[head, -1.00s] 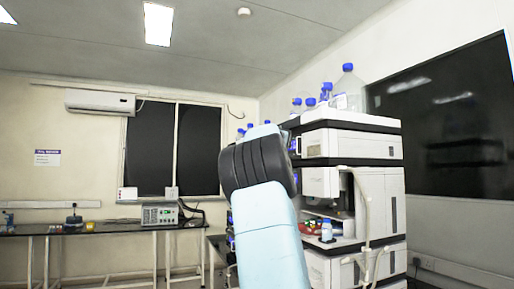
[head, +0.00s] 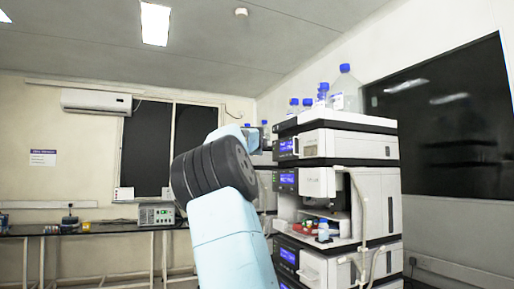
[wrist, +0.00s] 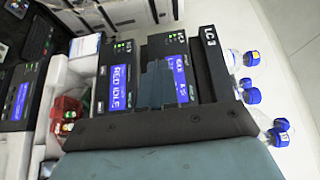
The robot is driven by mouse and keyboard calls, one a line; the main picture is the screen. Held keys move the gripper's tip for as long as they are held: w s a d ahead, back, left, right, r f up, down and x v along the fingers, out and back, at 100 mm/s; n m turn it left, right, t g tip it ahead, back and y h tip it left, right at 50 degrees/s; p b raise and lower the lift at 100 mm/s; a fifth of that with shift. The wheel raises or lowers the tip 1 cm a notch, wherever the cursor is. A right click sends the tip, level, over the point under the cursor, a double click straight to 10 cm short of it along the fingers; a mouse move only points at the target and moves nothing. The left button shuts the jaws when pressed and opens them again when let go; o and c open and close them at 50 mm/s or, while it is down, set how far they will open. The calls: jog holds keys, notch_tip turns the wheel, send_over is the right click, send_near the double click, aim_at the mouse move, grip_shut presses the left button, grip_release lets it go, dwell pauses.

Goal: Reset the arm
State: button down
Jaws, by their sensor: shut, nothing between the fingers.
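My arm rises from the bottom middle of the head view, pale blue with a thick black ribbed joint. In the wrist view my gripper (wrist: 163,84) has its dark fingers together, shut with nothing held. The fingers appear in front of an instrument stack (wrist: 118,80) with blue display screens, one of them reading "IDLE". The gap between the fingers and the stack cannot be judged. In the head view my arm's joint hides most of what lies beyond it, and the fingertips cannot be made out.
A white and black instrument stack (head: 350,148) stands right of my arm, with blue-capped bottles (head: 346,92) on top. The wrist view also shows bottles (wrist: 252,96). A bench (head: 100,231) with a small instrument (head: 156,214) stands at the back left. Open air lies left of my arm.

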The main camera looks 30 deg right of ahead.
jog(key=shift+w+a, duration=0.1)
jog(key=shift+a, duration=0.25)
jog(key=s+a+f+n+g+y, duration=0.1)
jog(key=s+f+n+y, duration=0.2)
jog(key=s+f, duration=0.3)
jog(key=s+a+f+n+g+y, duration=0.1)
jog(key=s+a+f+n+y, duration=0.2)
jog(key=f, duration=0.6)
jog(key=s+a+f+n+g+y, duration=0.1)
jog(key=s+a+f+n+y, duration=0.1)
jog(key=s+a+f+n, duration=0.35)
jog(key=s+a+f+n+g+y, duration=0.1)
jog(key=s+a+f+n+y, duration=0.15)
jog(key=s+a, duration=0.55)
jog(key=s+a+f+n+g+y, duration=0.1)
jog(key=s+a+f+n+y, duration=0.15)
jog(key=s+a+f, duration=0.45)
jog(key=s+a+f+n+g, duration=0.1)
jog(key=s+a+f+n, duration=0.4)
jog(key=s, duration=0.3)
jog(key=s+a+f+n+g+h, duration=0.1)
jog(key=s+a+f+n, duration=0.3)
jog(key=s+a, duration=0.3)
jog(key=shift+s+a+f+n+g, duration=0.35)
jog(key=shift+s+f+g, duration=0.1)
jog(key=shift+s, duration=0.65)
